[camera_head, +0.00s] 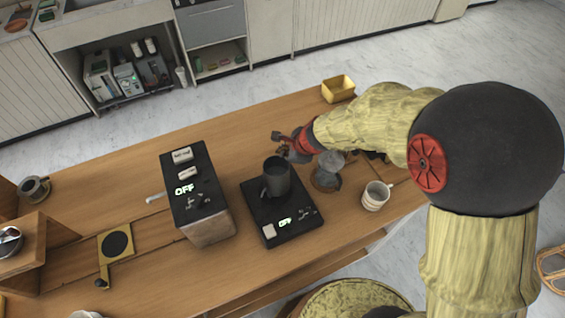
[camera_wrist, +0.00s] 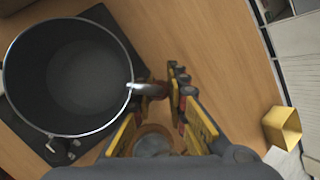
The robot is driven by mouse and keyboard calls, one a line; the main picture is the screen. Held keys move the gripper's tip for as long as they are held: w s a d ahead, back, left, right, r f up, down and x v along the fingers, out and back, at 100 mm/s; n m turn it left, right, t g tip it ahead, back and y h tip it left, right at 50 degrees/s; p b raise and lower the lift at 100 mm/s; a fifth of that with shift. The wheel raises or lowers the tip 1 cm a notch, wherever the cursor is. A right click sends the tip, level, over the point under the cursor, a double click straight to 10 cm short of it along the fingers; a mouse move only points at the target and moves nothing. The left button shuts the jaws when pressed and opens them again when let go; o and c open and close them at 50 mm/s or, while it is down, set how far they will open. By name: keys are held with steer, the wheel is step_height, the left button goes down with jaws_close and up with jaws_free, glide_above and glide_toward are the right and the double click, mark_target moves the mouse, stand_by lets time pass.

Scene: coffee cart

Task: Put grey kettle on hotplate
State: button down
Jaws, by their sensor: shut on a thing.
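The grey kettle (camera_head: 276,180), a dark open-topped pot, is over the back part of the black hotplate (camera_head: 284,224). I cannot tell whether its base touches the plate. My gripper (camera_head: 287,147) is behind the kettle and shut on its handle. In the wrist view the kettle (camera_wrist: 84,82) shows from above, roughly upright and open. Its handle (camera_wrist: 145,88) runs in between the fingertips of my gripper (camera_wrist: 163,88). The hotplate (camera_wrist: 112,20) shows around the kettle there. The kettle hides part of the plate. The hotplate display is lit and seems to read OFF.
A taller black-topped box (camera_head: 205,215) with an OFF display stands left of the hotplate. A grey lidded pot (camera_head: 328,168) and a white cup (camera_head: 375,198) stand to the right, near my arm. A yellow box (camera_head: 338,88) is at the far edge.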

steer(key=shift+w+a+f+b, duration=0.15)
steer(key=shift+f+b, duration=0.3)
steer(key=shift+f, duration=0.5)
steer(key=shift+w+a+f+b, duration=0.15)
steer(key=shift+f+b, duration=0.3)
steer(key=shift+f, duration=0.45)
steer(key=shift+s, duration=0.1)
steer(key=shift+f, duration=0.15)
steer(key=c, duration=1.8)
jaws_free()
steer(key=shift+o, duration=0.2)
steer(key=p+v, duration=0.4)
steer(key=v, duration=0.8)
